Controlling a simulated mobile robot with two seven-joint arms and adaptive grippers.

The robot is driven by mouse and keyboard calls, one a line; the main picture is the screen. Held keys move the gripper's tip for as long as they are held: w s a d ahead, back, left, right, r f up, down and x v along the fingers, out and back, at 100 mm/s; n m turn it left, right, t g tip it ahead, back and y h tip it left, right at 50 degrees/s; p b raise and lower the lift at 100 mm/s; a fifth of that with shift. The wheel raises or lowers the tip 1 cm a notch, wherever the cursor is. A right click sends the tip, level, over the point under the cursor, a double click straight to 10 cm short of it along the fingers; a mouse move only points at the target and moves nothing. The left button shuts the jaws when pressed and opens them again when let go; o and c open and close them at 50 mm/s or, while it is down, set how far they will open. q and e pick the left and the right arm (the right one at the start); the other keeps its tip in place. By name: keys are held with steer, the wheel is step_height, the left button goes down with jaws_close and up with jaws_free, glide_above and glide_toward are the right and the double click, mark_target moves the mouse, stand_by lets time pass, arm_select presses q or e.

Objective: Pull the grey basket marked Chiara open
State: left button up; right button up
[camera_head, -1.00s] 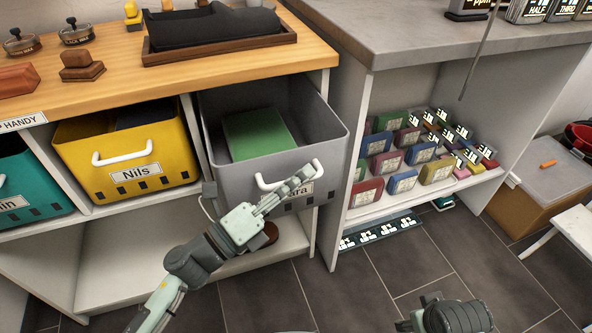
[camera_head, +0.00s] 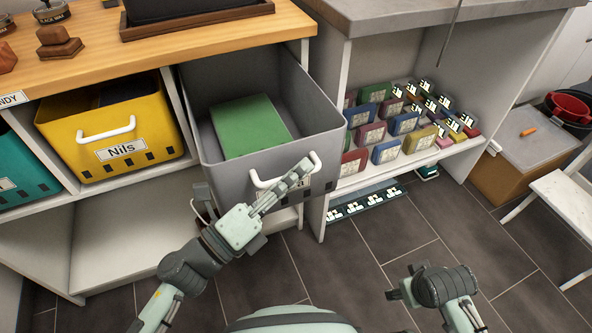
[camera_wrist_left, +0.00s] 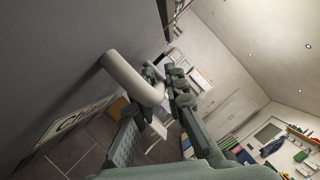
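The grey basket (camera_head: 225,165) stands pulled partway out of the shelf, with a green block-like item (camera_head: 250,125) inside. Its white handle (camera_head: 258,180) is on the front; it also shows in the left wrist view (camera_wrist_left: 130,75). The name label (camera_wrist_left: 72,122) is partly visible there, starting with "Ch"; in the head view my gripper covers most of it. My left gripper (camera_head: 298,172) is at the handle, and in the wrist view its fingers (camera_wrist_left: 160,108) close around the bar.
A yellow basket (camera_head: 70,135) marked Nils and a teal basket (camera_head: 15,165) sit in the shelf to the left. A wooden counter (camera_head: 90,60) lies above. Coloured boxes (camera_head: 385,150) fill the shelf to the right. The dark tiled floor (camera_head: 350,265) in front is clear.

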arm_select(q)
steer(key=shift+o, duration=0.2)
steer(key=shift+s, duration=0.1)
steer(key=v, duration=0.7)
steer(key=shift+a, duration=0.2)
steer(key=shift+s+d+f, duration=0.1)
steer(key=shift+s, duration=0.05)
